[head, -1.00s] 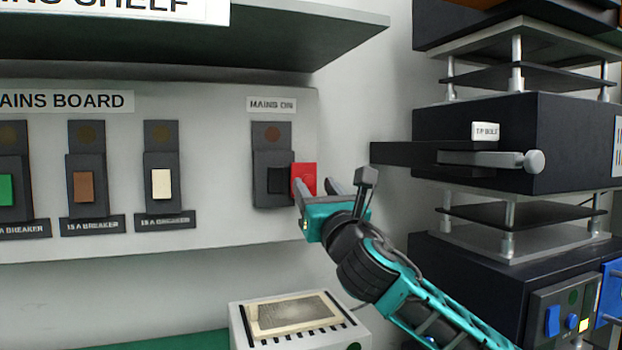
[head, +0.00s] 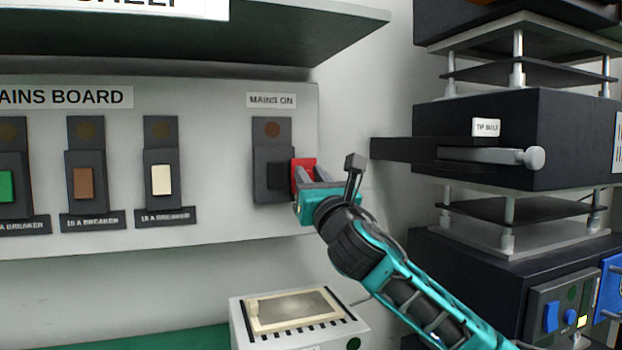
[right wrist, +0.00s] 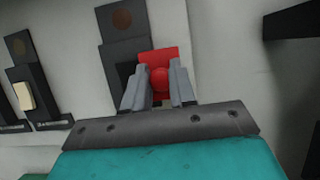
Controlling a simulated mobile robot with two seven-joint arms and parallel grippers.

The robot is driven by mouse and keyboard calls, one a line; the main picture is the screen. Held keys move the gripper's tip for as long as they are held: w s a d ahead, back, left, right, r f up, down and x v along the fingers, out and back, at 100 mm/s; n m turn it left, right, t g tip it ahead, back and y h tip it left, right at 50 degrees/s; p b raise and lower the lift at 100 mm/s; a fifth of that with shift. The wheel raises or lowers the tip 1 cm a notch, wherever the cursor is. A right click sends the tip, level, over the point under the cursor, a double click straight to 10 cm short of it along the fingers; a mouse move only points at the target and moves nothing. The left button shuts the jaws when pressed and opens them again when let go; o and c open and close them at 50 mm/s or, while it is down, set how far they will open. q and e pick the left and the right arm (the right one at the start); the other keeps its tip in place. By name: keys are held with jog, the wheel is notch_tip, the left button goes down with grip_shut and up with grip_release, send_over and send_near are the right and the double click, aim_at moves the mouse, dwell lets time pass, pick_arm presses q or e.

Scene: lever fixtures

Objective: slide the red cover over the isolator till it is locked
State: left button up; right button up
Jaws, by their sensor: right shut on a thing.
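The red cover (head: 305,165) sits at the right side of the dark isolator (head: 272,172) under the "MAINS ON" label. The isolator's black switch face shows to the left of the cover. My right gripper (head: 311,178) is at the cover, coming from the lower right. My left gripper is not in view.
Several breakers, one with a white switch (head: 161,180), are on the board to the left. A shelf (head: 300,45) overhangs the board. A dark bar with a grey handle (head: 490,158) juts out at right. A white box (head: 298,318) stands below.

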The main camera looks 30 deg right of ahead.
grip_shut()
jog(key=a+p, duration=0.2)
jog(key=w+a+p, duration=0.1)
jog(key=a, duration=0.2)
jog(key=shift+w+r+p, duration=0.1)
jog(key=shift+r+p, duration=0.05)
jog(key=shift+p, duration=0.25)
jog(key=shift+a, duration=0.15)
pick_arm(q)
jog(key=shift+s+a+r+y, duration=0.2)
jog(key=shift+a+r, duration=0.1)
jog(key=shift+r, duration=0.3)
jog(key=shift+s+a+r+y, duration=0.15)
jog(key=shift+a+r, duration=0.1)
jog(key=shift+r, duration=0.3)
pick_arm(e)
jog(key=shift+f, duration=0.2)
